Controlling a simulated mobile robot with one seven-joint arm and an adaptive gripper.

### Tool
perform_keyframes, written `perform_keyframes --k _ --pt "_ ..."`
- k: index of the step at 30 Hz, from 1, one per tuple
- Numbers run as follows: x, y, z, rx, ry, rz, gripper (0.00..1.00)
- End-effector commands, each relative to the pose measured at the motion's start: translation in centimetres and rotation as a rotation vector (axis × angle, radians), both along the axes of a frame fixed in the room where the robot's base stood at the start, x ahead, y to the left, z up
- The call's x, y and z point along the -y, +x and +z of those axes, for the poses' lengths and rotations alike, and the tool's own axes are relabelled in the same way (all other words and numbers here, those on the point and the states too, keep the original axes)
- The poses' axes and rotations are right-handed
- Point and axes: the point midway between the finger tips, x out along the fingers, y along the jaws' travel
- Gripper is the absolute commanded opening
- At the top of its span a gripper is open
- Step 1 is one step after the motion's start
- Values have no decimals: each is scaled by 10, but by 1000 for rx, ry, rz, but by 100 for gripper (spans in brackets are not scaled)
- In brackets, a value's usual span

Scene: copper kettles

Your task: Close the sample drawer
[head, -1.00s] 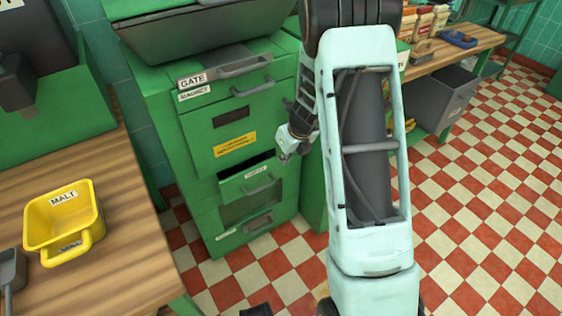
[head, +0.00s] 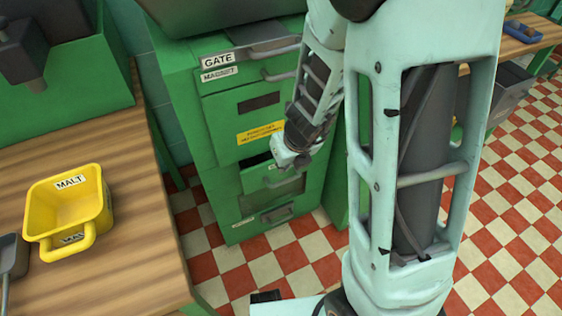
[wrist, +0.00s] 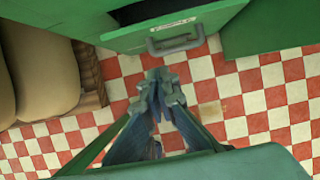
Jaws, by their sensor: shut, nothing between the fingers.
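The sample drawer (head: 257,180) is a small green front with a grey handle, low in the green cabinet in the head view. A dark gap shows above it, so it stands partly pulled out. My gripper (head: 280,160) is shut and empty, and covers part of the drawer's right side in this view. In the wrist view the drawer (wrist: 130,38) shows at the top with its label and handle (wrist: 175,40). The shut fingertips of my gripper (wrist: 163,90) are just below the handle in the picture, apart from it. The label is too small to read there.
The green cabinet (head: 185,130) also has GATE and MAGNET labels above. A wooden bench (head: 120,265) with a yellow MALT scoop (head: 68,205) is at the left. Plump tan sacks (wrist: 45,75) show at the wrist view's left. Checkered floor is open at right.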

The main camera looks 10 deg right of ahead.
Motion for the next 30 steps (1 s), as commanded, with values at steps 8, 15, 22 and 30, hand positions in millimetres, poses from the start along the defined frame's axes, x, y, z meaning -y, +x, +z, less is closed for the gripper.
perform_keyframes --k 8,15,22,30 --pt "-5 16 -46 0 0 0 0" --pt "-8 29 -81 0 -1 0 0" --pt "-18 56 -78 1 -1 3 0" --pt "-22 69 -80 0 0 0 0"
